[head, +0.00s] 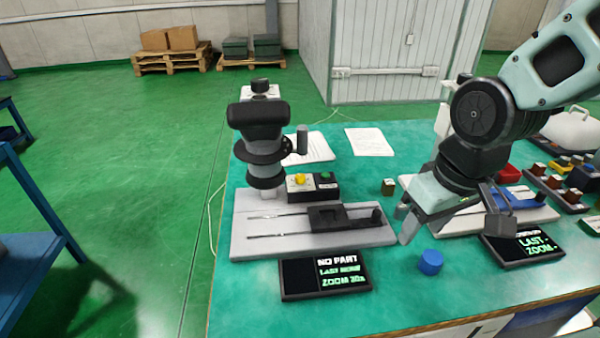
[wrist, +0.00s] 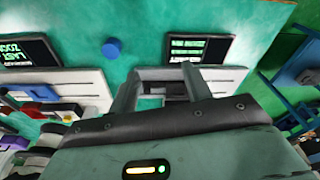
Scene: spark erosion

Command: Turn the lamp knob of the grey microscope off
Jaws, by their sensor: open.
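A microscope with a black head (head: 257,120) and a light grey base (head: 245,235) stands left of centre on the green table. A dark upright knob (head: 302,138) shows at its head's right side. A small black box with a yellow button (head: 299,180) and a green button (head: 325,177) sits behind the base; I cannot tell which control is the lamp knob. My gripper (head: 455,222) is open and empty, right of this microscope and above the table. In the wrist view, its fingers (wrist: 160,88) are spread over the pale base (wrist: 225,78).
A second pale base (head: 540,215) at right is partly hidden by my arm. Dark display panels (head: 325,278) (head: 523,247) lie in front of the bases. A blue puck (head: 430,262) lies between them. Papers (head: 369,142) lie behind; coloured blocks crowd the right.

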